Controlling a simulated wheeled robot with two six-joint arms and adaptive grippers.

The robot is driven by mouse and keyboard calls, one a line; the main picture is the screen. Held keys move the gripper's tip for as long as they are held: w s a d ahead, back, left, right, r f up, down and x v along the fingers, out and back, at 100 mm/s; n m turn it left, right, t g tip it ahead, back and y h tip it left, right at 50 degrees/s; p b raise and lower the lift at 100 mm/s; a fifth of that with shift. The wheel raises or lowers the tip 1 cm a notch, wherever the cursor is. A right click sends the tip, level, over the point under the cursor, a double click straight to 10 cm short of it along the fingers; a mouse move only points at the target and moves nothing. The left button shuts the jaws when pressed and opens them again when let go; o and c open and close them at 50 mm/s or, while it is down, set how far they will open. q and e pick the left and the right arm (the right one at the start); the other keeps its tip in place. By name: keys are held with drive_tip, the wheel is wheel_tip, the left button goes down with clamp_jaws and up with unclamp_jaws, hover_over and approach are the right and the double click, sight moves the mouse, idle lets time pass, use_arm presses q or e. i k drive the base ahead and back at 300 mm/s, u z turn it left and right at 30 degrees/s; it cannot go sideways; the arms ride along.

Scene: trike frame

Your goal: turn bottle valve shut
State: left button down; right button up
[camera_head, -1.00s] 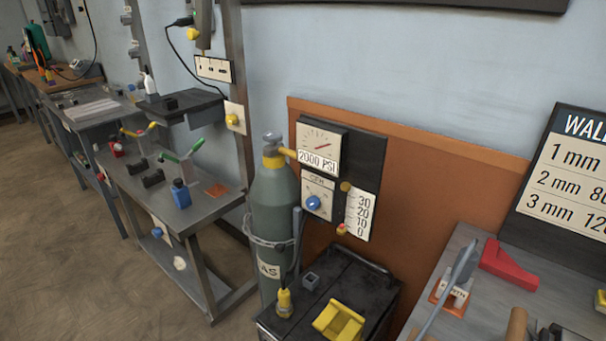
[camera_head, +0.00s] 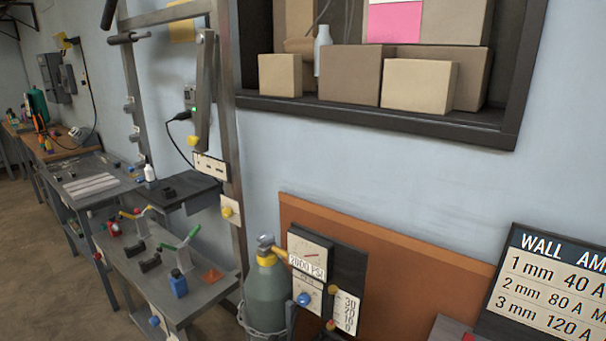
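A grey-green gas bottle (camera_head: 268,296) stands upright at the lower middle of the head view, its lower part cut off by the frame edge. Its grey valve knob (camera_head: 265,240) sits on top, above a yellow collar (camera_head: 267,260). Whether the valve is open or shut cannot be told. A gauge panel (camera_head: 308,257) reading 2000 PSI is beside it on the right, with a blue knob (camera_head: 304,299) below the gauge. Neither of my grippers is in view.
A metal workbench (camera_head: 140,262) with clamps and a blue bottle (camera_head: 178,284) stands left of the gas bottle. An orange-brown board (camera_head: 400,262) is behind it. A shelf (camera_head: 400,125) with boxes hangs above. A WALL chart (camera_head: 550,285) is at the right.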

sight(264, 237)
drive_tip(key=u, duration=0.05)
drive_tip(key=k, duration=0.5)
drive_tip(key=u, duration=0.8)
drive_tip(key=i, duration=1.3)
drive_tip(key=z, duration=2.25)
